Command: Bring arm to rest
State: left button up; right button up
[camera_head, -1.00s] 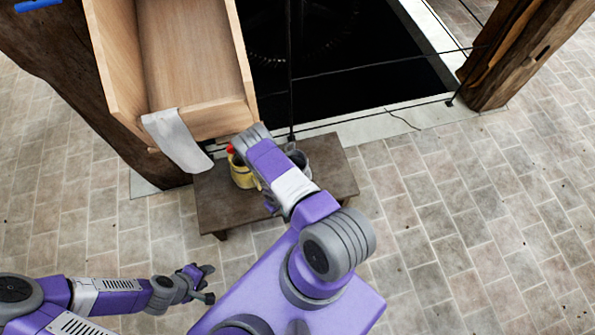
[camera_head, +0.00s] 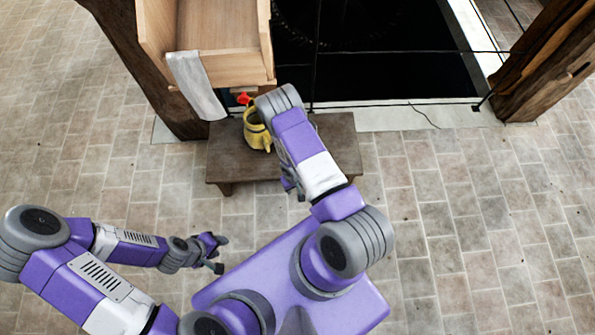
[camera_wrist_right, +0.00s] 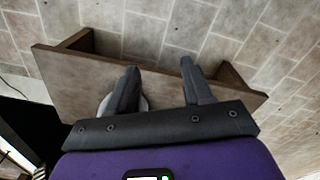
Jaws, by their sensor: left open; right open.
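My right arm reaches forward over the small dark wooden bench (camera_head: 228,168), its forearm bent down. My right gripper (camera_head: 291,185) shows only partly beside the forearm, at the bench's front edge. In the right wrist view my right gripper (camera_wrist_right: 160,70) has its two fingers apart with nothing between them, in front of the bench top (camera_wrist_right: 75,80). A pale rounded thing (camera_wrist_right: 144,104) is partly hidden behind the left finger. My left gripper (camera_head: 218,254) is open and empty at the lower left, apart from the bench, over the floor.
A yellow pot (camera_head: 256,132) with a red top stands on the bench, close to my right arm. A wooden chute (camera_head: 215,68) with a white cloth (camera_head: 196,85) over its edge stands behind. Timber posts (camera_head: 545,70) flank a dark pit. The brick floor (camera_head: 470,230) at right is clear.

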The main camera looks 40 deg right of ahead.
jog(key=shift+w+a+r, duration=0.15)
jog(key=shift+r, duration=0.65)
jog(key=s+a+r+y, duration=0.2)
jog(key=s+a+r, duration=0.2)
jog(key=a+r, duration=0.3)
jog(key=s+a+r+m+y, duration=0.1)
jog(key=s+a+r+y, duration=0.1)
jog(key=s+a+r, duration=0.2)
jog(key=a+r, duration=0.3)
jog(key=shift+a+r+t, duration=0.15)
jog(key=shift+t, duration=0.15)
jog(key=shift+c, duration=0.7)
jog(key=shift+a, duration=0.1)
